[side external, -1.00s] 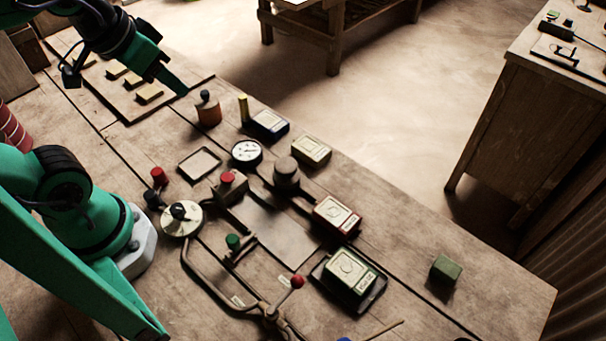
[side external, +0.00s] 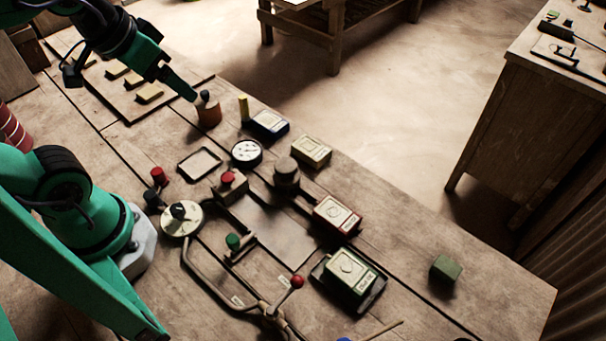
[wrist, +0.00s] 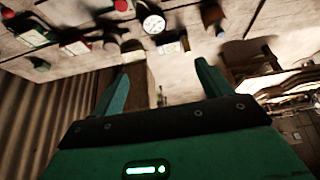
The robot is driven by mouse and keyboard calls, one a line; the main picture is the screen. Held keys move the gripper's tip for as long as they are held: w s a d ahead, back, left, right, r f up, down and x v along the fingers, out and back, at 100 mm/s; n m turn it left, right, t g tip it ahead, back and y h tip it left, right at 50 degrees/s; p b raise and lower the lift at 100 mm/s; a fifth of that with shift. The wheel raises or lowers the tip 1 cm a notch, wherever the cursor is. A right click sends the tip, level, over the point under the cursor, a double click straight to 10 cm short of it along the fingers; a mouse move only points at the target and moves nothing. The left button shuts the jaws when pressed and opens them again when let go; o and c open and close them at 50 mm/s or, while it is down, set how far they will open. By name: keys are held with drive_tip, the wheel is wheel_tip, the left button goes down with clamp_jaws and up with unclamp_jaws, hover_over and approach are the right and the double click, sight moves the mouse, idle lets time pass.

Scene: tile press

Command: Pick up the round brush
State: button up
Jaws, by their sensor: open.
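What looks like the round brush (side external: 208,112), a squat reddish-brown cylinder with a dark knob on top, stands upright on the bench near its far edge in the side view. In the wrist view it appears to be the brown shape (wrist: 212,14) near the top, right of centre. My gripper (side external: 191,95) is just left of and above the brush, close to its knob; whether they touch cannot be told from the side. In the wrist view my gripper (wrist: 162,78) has its two fingers spread wide with nothing between them.
A yellow stick (side external: 244,107) and a blue-edged box (side external: 267,124) stand right of the brush. A dial gauge (side external: 246,152) and an empty tray (side external: 199,163) lie nearer. A board with several tan blocks (side external: 149,94) is at left.

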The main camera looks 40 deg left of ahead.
drive_tip(key=n+g, duration=0.5)
drive_tip(key=n, duration=0.4)
hover_over(286, 163)
drive_tip(key=f, duration=1.4)
drive_tip(key=shift+s+a, duration=0.1)
drive_tip(key=shift+a, duration=0.3)
drive_tip(key=shift+d+f+n+g, duration=0.3)
drive_tip(key=shift+f, duration=0.1)
drive_tip(key=shift+d+f, duration=0.1)
drive_tip(key=shift+f, duration=3.8)
drive_tip(key=c, duration=1.1)
